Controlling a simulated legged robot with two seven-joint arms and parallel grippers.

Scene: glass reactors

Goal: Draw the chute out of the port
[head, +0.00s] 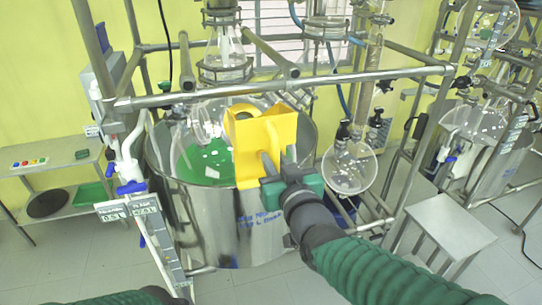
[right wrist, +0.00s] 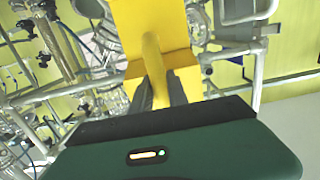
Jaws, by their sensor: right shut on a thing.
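The yellow chute (head: 262,135) stands over the near rim of the steel reactor vessel, with its handle toward me. My right gripper (head: 277,164) is shut on the chute's handle. In the right wrist view the yellow handle (right wrist: 152,62) runs down between the two dark fingers (right wrist: 160,92). My left gripper is not in view; only a green sleeve shows at the bottom left.
The steel vessel (head: 165,158) holds green liquid with white pieces. A metal frame bar (head: 300,84) crosses just behind the chute. A round glass flask (head: 349,165) hangs to the right. A small metal stool (head: 440,225) stands at the right, a side table (head: 50,165) at the left.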

